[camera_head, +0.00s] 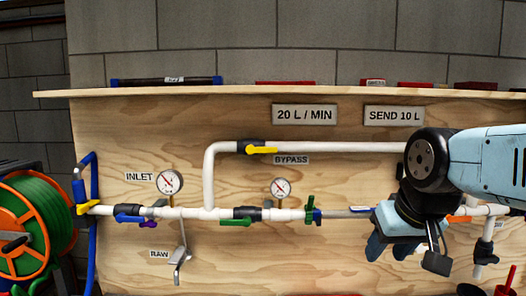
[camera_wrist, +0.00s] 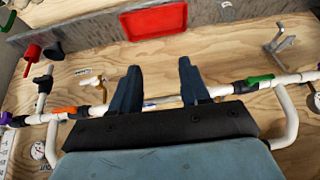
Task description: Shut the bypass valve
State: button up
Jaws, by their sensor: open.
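The bypass valve (camera_head: 250,146) is a black body on the upper white pipe, left of the BYPASS label (camera_head: 291,160). Its yellow handle (camera_head: 263,150) lies along the pipe, pointing right. My gripper (camera_head: 389,246) is in front of the lower pipe, right of and below the valve, apart from it. In the wrist view my gripper (camera_wrist: 160,84) has its two dark blue fingers spread, with a stretch of the lower pipe visible between them and nothing held. I cannot make out the yellow bypass handle in the wrist view; my gripper body covers much of its lower part.
The lower pipe carries a blue handle (camera_head: 129,218), a green handle (camera_head: 236,222) and an orange handle (camera_wrist: 65,110). Two gauges (camera_head: 170,181) (camera_head: 281,188) stand above it. A hose reel (camera_head: 35,225) is at left. A shelf (camera_head: 240,91) tops the board. A red tray (camera_wrist: 153,20) lies below.

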jog(key=w+a+r+m+g+y, duration=0.1)
jog(key=w+a+g+y, duration=0.1)
jog(key=w+a+y, duration=0.35)
jog(key=m+t+y, duration=0.4)
jog(key=y, duration=0.7)
send_near(264, 151)
jog(key=shift+h, duration=0.25)
jog(key=x, duration=1.1)
jog(key=shift+w+d+r, duration=0.25)
jog(key=shift+w, duration=0.15)
jog(key=shift+f, duration=0.1)
grip_shut()
